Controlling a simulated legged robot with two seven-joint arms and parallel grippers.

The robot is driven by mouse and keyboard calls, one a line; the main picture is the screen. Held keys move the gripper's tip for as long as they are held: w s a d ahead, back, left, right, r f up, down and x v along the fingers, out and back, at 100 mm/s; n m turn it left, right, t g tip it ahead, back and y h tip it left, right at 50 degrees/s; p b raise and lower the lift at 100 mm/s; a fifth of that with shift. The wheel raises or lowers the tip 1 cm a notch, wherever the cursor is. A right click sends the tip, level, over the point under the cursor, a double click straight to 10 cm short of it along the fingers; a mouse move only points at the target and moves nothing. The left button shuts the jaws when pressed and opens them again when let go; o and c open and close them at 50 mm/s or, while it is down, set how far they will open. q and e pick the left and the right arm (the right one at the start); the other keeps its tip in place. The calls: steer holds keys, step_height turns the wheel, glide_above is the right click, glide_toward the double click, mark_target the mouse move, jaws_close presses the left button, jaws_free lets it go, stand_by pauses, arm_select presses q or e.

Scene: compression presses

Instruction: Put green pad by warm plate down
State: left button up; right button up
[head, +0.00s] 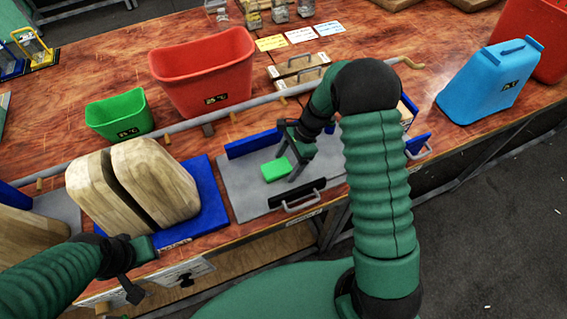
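A small bright green pad (276,170) is at the grey metal plate (240,190) in the middle of the bench. My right gripper (291,160) reaches down from above at the pad's right end. Its dark fingers are apart near the pad's edges. I cannot tell whether they grip the pad, or whether it rests on the plate or is slightly above it. No marking shows me which plate is the warm one. My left gripper (136,270) is at the bench's front edge, lower left, away from the pad; its finger opening is unclear.
Wooden press blocks (160,180) stand on a blue base left of the plate. A green bin (119,115) and a red bin (204,72) stand behind a grey rail. A blue bin (490,80) is at right. A handle (300,202) and blue blocks border the plate.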

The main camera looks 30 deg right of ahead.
steer(key=shift+s+a, duration=0.1)
steer(key=shift+a, duration=0.15)
steer(key=shift+a+r, duration=0.1)
steer(key=shift+r, duration=0.2)
steer(key=d+v, duration=0.1)
steer(key=v, duration=1)
steer(key=s+a+n+t+h, duration=0.1)
steer(key=s+a+n, duration=0.3)
steer(key=n, duration=0.5)
steer(key=s+a+n+t+h, duration=0.1)
steer(key=s+a+n+h, duration=0.2)
steer(key=s+n, duration=0.6)
steer(key=shift+a+f+n+h+p, duration=0.15)
steer(key=shift+a+n+h+p, duration=0.2)
steer(key=shift+a, duration=0.8)
steer(key=shift+a, duration=0.3)
steer(key=shift+o, duration=0.2)
steer(key=shift+d, duration=0.15)
